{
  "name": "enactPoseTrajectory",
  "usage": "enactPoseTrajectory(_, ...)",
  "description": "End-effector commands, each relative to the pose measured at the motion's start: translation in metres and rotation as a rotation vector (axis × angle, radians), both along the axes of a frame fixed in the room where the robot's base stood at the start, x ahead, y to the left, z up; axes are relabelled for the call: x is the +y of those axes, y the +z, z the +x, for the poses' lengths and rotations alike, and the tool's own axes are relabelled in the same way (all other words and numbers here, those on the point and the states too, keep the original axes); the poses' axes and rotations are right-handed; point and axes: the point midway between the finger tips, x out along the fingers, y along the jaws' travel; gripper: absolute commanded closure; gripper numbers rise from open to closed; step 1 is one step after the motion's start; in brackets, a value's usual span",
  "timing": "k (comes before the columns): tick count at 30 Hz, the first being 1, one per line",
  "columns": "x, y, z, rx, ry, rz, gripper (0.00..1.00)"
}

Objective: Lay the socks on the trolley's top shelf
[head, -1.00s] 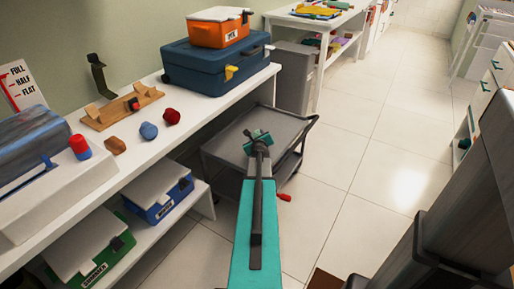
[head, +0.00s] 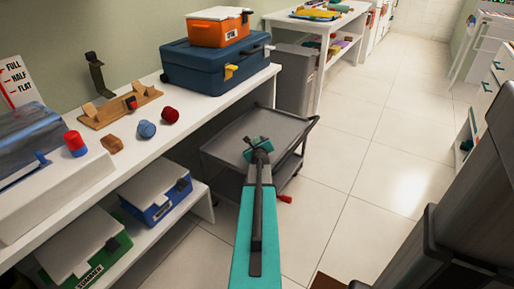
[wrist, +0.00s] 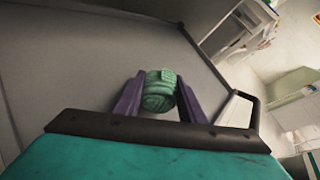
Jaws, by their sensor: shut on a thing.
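The socks show in the wrist view as a green rolled bundle (wrist: 159,92) between the two purple fingers of my gripper (wrist: 160,100). My gripper is shut on them. In the head view my gripper (head: 258,148) is over the grey trolley's top shelf (head: 283,128), with a bit of green at its tip. The trolley's shelf (wrist: 80,75) also fills much of the wrist view beneath the socks. The shelf looks bare. I cannot tell whether the socks touch it.
A grey bin (head: 297,78) stands behind the trolley. A red-tipped part (head: 285,198) sits low at the trolley.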

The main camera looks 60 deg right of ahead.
Motion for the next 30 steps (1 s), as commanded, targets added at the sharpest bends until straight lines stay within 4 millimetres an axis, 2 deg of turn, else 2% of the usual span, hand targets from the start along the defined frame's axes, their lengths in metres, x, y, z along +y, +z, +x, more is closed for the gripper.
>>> enactPoseTrajectory(3, -0.0002, -0.0075, -0.0001, -0.001, 0.0, 0.0, 0.86)
enactPoseTrajectory(19, -0.0002, -0.0112, 0.0, 0.0, 0.0, 0.0, 0.86)
enactPoseTrajectory(20, -0.0001, -0.0111, 0.0, 0.0, 0.0, 0.0, 0.62)
enactPoseTrajectory(23, 0.0, -0.0104, -0.0001, 0.0, 0.0, 0.0, 0.45)
enactPoseTrajectory(30, 0.0004, -0.0109, 0.0005, 0.0, 0.002, 0.001, 0.45)
